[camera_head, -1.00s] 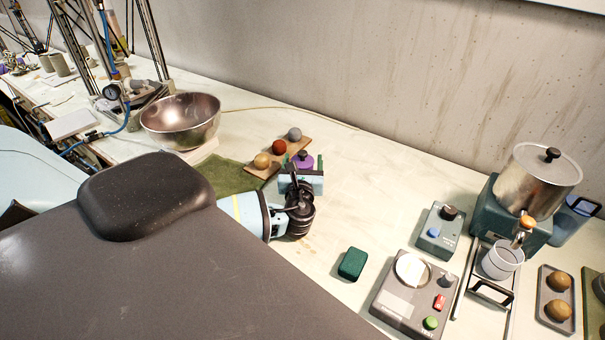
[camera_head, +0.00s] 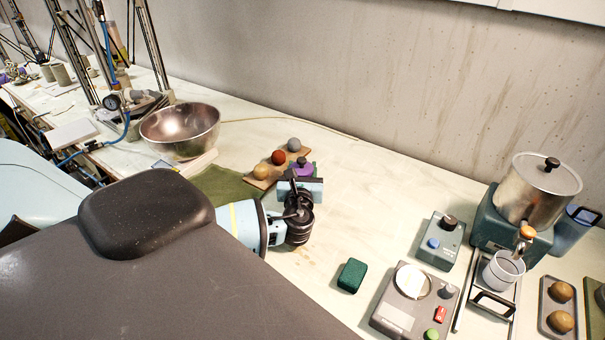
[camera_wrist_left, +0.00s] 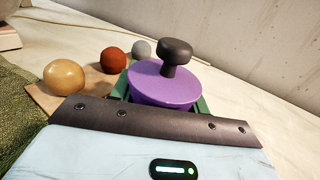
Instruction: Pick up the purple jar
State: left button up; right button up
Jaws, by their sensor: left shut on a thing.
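The purple jar (camera_head: 306,170) has a black knob on its lid and shows just beyond my left gripper (camera_head: 303,178) in the head view. In the left wrist view the purple jar (camera_wrist_left: 165,88) stands upright between the green finger pads of my left gripper (camera_wrist_left: 164,100). The fingers are shut on the jar. The gripper's dark front edge hides the jar's lower part, so I cannot tell whether its base touches the table. My right gripper is not in view.
A wooden board (camera_head: 260,184) with yellow, red and grey balls lies close left of the jar. A metal bowl (camera_head: 180,128) stands farther left. A green block (camera_head: 351,275) and a grey control box (camera_head: 398,315) are to the right. The table behind the jar is clear.

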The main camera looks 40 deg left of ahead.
pick_arm(q)
notch_tip(320, 180, up, 3)
jog(key=shift+f, duration=0.2)
jog(key=w+d+r+v, duration=0.1)
jog(key=v, duration=1.5)
jog(key=shift+d+r, duration=0.15)
jog(key=shift+r, duration=0.05)
jog(key=shift+d, duration=0.1)
